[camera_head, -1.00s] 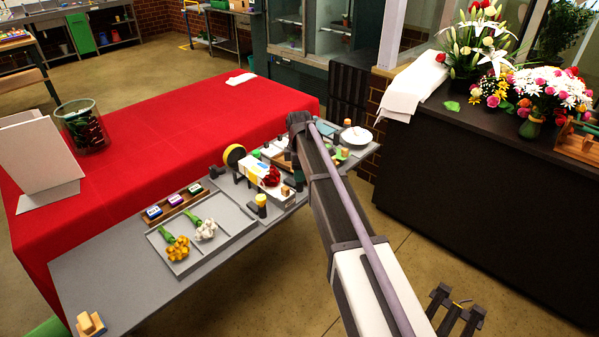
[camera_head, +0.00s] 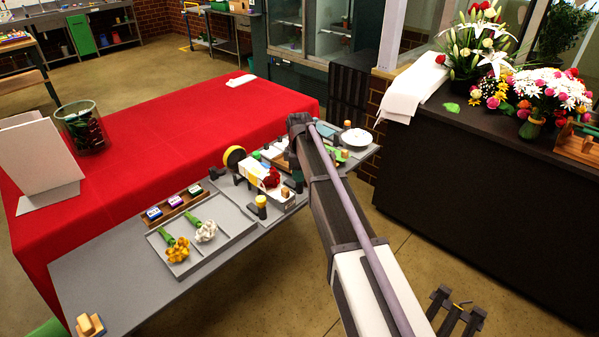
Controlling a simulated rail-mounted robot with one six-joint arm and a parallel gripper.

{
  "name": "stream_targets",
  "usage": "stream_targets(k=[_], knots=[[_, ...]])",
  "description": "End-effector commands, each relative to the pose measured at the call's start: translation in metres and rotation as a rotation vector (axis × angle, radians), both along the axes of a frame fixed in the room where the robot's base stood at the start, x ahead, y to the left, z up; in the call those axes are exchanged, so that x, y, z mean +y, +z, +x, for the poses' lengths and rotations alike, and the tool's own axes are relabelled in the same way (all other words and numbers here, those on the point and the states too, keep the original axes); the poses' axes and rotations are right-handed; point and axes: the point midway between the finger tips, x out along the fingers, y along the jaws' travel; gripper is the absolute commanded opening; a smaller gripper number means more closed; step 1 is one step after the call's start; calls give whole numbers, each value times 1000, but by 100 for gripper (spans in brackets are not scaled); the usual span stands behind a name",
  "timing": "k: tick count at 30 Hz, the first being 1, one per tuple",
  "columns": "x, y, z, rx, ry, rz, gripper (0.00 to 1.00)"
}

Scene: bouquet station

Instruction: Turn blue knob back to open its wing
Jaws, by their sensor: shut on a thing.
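My arm reaches in from the lower right to the fold station on the grey table. The dark end of my gripper (camera_head: 296,180) shows small and partly covered by the arm, low beside the white wrap. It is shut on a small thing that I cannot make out. The white wrap (camera_head: 252,171) holds a red flower (camera_head: 271,180). A yellow-topped knob (camera_head: 261,201) stands at its near side, with a small orange-brown block (camera_head: 285,194) to its right. I cannot make out the blue knob or its wing; they may be behind my arm or gripper.
A grey tray (camera_head: 214,251) holds yellow and white flowers, with a rack of small coloured blocks (camera_head: 180,206) behind it. A yellow roll (camera_head: 234,155) stands left of the wrap. The table's near left is mostly clear.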

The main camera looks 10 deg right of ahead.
Motion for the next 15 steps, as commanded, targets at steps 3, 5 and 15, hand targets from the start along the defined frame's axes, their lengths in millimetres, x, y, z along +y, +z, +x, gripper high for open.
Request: stream_targets(k=[3,5,15], knots=[[0,0,0,0,-100,0,10],[0,0,0,0,-156,0,10],[0,0,0,1,-479,0,10]])
